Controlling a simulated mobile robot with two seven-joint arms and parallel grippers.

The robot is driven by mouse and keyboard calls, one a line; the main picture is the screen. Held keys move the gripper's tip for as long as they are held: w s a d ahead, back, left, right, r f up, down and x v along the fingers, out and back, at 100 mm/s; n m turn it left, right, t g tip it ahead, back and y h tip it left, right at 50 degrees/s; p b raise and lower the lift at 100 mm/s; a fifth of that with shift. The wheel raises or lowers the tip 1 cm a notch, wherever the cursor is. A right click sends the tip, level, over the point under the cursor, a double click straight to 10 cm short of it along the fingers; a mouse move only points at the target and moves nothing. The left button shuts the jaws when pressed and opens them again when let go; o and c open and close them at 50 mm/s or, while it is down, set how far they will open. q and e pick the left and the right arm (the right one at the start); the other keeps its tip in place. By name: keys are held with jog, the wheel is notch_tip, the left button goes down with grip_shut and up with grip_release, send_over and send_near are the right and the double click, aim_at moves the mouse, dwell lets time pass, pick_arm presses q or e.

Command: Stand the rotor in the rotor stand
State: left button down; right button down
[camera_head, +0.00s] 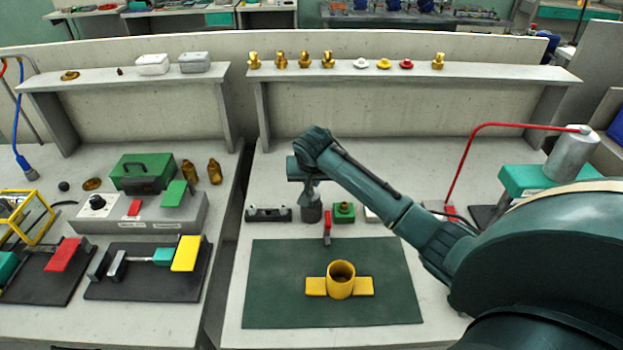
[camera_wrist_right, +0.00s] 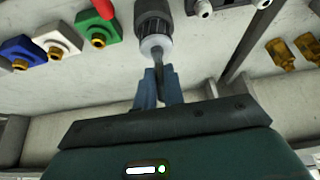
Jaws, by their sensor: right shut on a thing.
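The rotor looks to be the dark grey cylinder (camera_head: 312,212) under my right gripper, at the back of the right bench. In the right wrist view the rotor (camera_wrist_right: 154,22) shows dark ribbed sides, a pale end face and a thin shaft. My right gripper (camera_head: 308,187) is shut on that shaft; its blue-grey fingers (camera_wrist_right: 160,88) show in the right wrist view. I cannot tell whether the rotor touches the bench. A low black block (camera_head: 268,214) with pale knobs lies just left of the rotor; I cannot tell whether it is the rotor stand. My left gripper is not in view.
A green block (camera_head: 344,212) with a brass fitting stands close right of the rotor, near a red-handled tool (camera_head: 327,229). A yellow housing (camera_head: 340,280) sits on the dark green mat (camera_head: 275,295). A shelf (camera_head: 410,73) with brass parts runs behind.

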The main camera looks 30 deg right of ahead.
jog(key=shift+r, duration=0.1)
jog(key=c, duration=1.1)
grip_release()
jog(key=shift+r, duration=3.5)
